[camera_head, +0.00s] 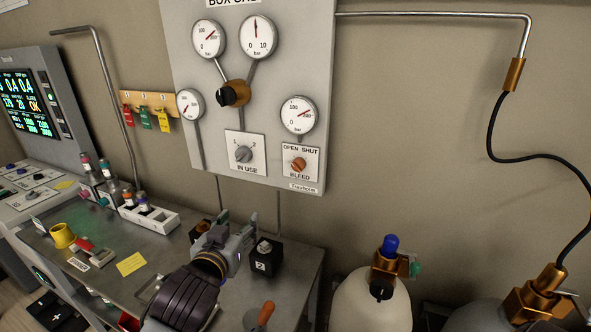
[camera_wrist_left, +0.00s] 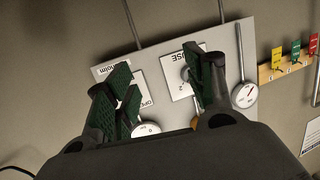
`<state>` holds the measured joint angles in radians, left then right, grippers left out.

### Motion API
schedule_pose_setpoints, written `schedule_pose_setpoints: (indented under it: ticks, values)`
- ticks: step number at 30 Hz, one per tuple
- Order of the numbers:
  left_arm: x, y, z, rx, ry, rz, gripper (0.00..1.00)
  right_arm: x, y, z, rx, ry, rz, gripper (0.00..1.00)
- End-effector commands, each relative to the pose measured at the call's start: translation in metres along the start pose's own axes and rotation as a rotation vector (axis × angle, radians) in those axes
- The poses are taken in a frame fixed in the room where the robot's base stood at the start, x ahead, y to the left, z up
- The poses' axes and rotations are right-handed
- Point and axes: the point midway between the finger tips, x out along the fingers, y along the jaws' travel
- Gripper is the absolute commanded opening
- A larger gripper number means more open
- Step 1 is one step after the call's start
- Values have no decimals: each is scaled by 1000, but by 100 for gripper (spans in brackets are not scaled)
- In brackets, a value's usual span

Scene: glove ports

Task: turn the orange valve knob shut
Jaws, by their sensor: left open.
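The orange valve knob (camera_head: 299,164) sits on a white plate marked OPEN SHUT and BLEED, low on the right of the grey gauge panel (camera_head: 215,110). It is too small to tell which way it points. My left gripper (camera_head: 236,236) is low in front of the panel, below and left of the knob, apart from it and empty. In the left wrist view the open fingers (camera_wrist_left: 158,75) spread before the panel, which appears upside down; a finger covers part of the OPEN SHUT plate and the knob is hidden there. My right gripper is not in view.
A grey IN USE knob (camera_head: 243,154) is left of the orange knob, with a gauge (camera_head: 298,115) above it. A black block marked 2 (camera_head: 264,262) stands on the bench near my gripper. A gas bottle (camera_head: 368,302) stands at lower right. The wall at right is mostly bare.

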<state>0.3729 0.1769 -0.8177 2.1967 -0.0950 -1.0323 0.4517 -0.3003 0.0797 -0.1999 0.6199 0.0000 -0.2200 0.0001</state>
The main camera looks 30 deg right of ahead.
Motion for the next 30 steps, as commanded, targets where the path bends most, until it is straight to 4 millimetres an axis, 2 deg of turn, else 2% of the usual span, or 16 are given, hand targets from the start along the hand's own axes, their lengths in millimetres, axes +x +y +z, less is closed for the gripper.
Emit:
schedule_pose_setpoints:
  ticks: [1, 6, 15, 21, 30]
  values:
    - [2, 7, -10, 17, 24, 13, 54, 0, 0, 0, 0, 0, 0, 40]
    - [7, 33, -34, 60, 93, 61, 54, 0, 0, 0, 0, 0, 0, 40]
    - [11, 75, -66, 136, 196, 142, 54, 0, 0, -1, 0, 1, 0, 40]
    - [11, 88, -74, 161, 224, 168, 54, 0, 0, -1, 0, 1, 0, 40]
    - [11, 90, -75, 163, 227, 172, 54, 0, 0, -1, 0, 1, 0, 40]
